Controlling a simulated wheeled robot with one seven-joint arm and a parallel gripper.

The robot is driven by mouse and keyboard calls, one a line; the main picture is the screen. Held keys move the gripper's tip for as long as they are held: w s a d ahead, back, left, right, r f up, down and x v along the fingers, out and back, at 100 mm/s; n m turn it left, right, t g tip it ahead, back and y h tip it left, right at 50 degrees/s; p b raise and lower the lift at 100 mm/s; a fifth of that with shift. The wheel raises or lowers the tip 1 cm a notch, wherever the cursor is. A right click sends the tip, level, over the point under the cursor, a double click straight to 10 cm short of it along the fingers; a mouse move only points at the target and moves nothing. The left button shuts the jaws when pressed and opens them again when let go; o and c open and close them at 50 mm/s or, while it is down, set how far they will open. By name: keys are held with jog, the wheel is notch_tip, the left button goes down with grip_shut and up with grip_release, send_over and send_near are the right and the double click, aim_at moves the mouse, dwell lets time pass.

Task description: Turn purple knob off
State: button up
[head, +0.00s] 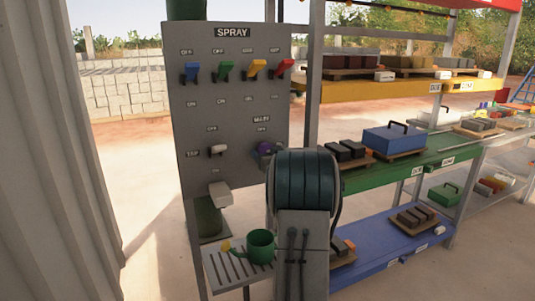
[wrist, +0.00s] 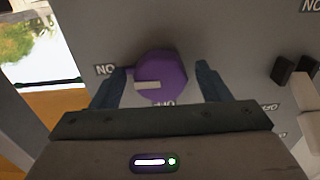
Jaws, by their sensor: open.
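The purple knob (wrist: 162,76) is on the grey spray panel (head: 228,110). Its pale pointer aims left in the wrist view, at a label (wrist: 105,69) that reads ON upside down. An upside-down OFF label (wrist: 162,103) is partly hidden below the knob, behind my gripper. My gripper (wrist: 163,82) is open, with one finger on each side of the knob and a visible gap on the right. I cannot tell whether the left finger touches it. In the head view, the knob (head: 263,148) shows just beyond my arm, partly covered.
A white switch (head: 218,150) is left of the knob. A green watering can (head: 261,246) stands below. Loaded shelves (head: 420,160) stand close on the right.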

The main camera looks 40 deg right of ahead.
jog(key=c, duration=1)
jog(key=shift+o, duration=0.2)
jog(key=shift+n, duration=0.4)
jog(key=shift+d+n+b, duration=0.1)
jog(key=shift+n+b, duration=5.2)
jog(key=shift+n, duration=3.3)
jog(key=shift+r, duration=0.1)
